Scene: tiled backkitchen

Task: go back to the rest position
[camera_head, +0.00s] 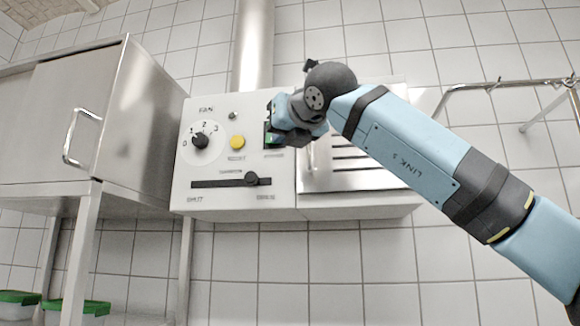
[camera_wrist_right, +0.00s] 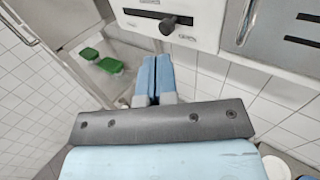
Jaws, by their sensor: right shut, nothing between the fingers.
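My right arm comes in from the right in the head view. Its gripper (camera_head: 285,135) is in front of the right part of the white control panel (camera_head: 235,205) and partly covers a green-and-black switch (camera_head: 270,134). I cannot tell from this view whether it touches the panel. In the right wrist view the two blue fingers (camera_wrist_right: 152,65) are pressed together with nothing between them, and they lie below the panel's slider knob (camera_wrist_right: 169,24) in the picture. My left gripper is in neither view.
The panel carries a fan dial (camera_head: 200,141), a yellow button (camera_head: 237,142) and a slider (camera_head: 252,179). A steel cabinet (camera_head: 130,120) on legs stands at the left. Green-lidded containers (camera_head: 85,307) sit low beneath it. A metal rail (camera_head: 500,82) is at the right.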

